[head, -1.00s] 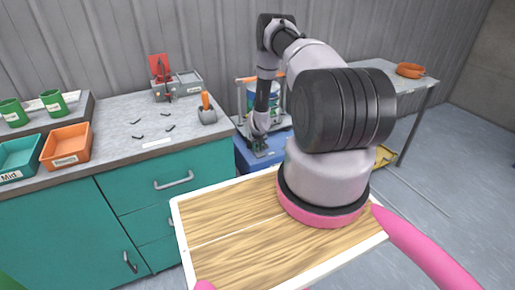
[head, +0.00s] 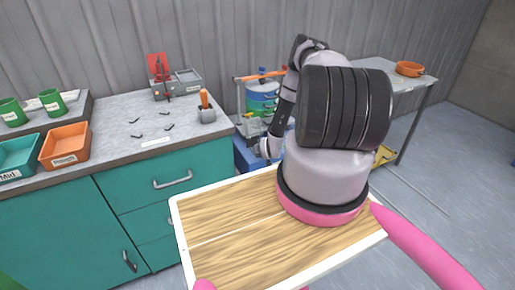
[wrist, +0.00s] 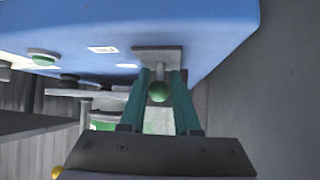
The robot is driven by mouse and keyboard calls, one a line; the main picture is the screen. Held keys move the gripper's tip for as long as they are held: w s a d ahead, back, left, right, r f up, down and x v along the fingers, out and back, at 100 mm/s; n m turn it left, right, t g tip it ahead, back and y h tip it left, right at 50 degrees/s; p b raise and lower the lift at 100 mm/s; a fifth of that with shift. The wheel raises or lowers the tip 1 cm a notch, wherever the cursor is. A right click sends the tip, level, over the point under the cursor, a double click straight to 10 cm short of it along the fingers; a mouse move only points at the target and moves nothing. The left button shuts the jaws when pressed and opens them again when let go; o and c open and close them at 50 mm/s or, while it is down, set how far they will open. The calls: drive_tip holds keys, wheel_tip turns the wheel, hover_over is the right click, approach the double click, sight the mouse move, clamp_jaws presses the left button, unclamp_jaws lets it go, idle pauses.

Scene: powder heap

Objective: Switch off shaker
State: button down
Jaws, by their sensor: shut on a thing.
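The shaker has a blue base (head: 245,155), partly hidden behind my arm in the head view. A stack of blue and green sieves (head: 262,98) stands in its frame. In the wrist view the blue housing (wrist: 215,22) fills the top. A green ball knob (wrist: 159,92) on a grey plate (wrist: 158,53) sits at the housing's edge. My gripper (wrist: 159,78) has its teal fingers on both sides of this knob and is shut on it.
A second green button (wrist: 44,59) and dark feet show on the housing. A grey worktop (head: 110,120) on teal cabinets stands left, with an orange tray (head: 66,145), green cups (head: 52,102) and a scoop (head: 206,108). A table with an orange pan (head: 410,69) stands at the right.

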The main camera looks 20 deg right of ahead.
drive_tip(key=shift+s+f+t, duration=0.2)
drive_tip(key=shift+s+t, duration=0.05)
drive_tip(key=shift+t, duration=0.65)
drive_tip(key=shift+s+f+t, duration=0.15)
drive_tip(key=shift+s+t, duration=0.05)
drive_tip(key=shift+t, duration=0.7)
drive_tip(key=c, duration=0.7)
unclamp_jaws()
drive_tip(key=v, duration=1)
drive_tip(key=shift+s+a+f, duration=0.1)
drive_tip(key=shift+s+a, duration=0.05)
drive_tip(key=shift+s, duration=0.3)
